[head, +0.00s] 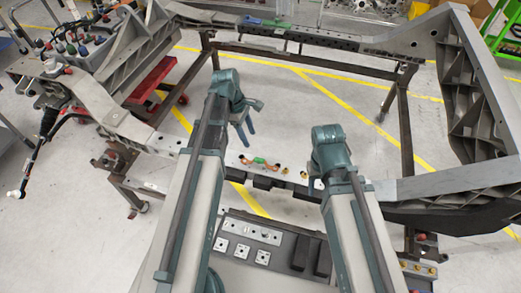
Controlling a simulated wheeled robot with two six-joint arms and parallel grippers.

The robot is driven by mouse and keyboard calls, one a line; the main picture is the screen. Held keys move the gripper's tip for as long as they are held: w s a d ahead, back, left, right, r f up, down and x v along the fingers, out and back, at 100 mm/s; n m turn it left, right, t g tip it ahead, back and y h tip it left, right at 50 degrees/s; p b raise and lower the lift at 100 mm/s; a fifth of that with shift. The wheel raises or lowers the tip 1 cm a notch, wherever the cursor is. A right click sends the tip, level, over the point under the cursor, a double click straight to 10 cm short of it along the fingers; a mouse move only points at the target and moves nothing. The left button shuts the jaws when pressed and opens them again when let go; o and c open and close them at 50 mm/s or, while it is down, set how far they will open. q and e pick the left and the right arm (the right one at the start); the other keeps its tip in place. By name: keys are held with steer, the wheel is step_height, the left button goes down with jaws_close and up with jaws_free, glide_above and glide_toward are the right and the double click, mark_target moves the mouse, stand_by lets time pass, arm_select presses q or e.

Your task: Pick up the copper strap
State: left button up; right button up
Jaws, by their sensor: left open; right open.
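The copper strap (261,162) is a small copper-coloured piece with green at its ends. It lies on the near grey beam (232,158) of the chassis frame, between my two arms. My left gripper (252,119) is open and empty, apart from the strap and farther back than it in the picture. My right gripper (317,185) is mostly hidden behind its own wrist. Only a small part of it shows, near the beam to the right of the strap. I see nothing held in it.
Small brass-coloured fittings (285,170) sit on the beam right of the strap. A panel with square white plates (242,250) lies nearer me. Tall brackets (470,85) rise at the right. A green and blue item (266,22) lies on the far beam. The frame's middle is open above the floor.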

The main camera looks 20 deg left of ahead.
arm_select(q)
steer(key=b, duration=0.8)
glide_above(259, 159)
steer(key=a, duration=0.2)
step_height(259, 159, down, 8)
steer(key=shift+w+r, duration=0.1)
steer(key=shift+d, duration=0.1)
steer(key=shift+f, duration=0.3)
steer(key=b+x, duration=0.5)
steer(key=shift+d, duration=0.1)
steer(key=shift+r, duration=0.1)
jaws_close()
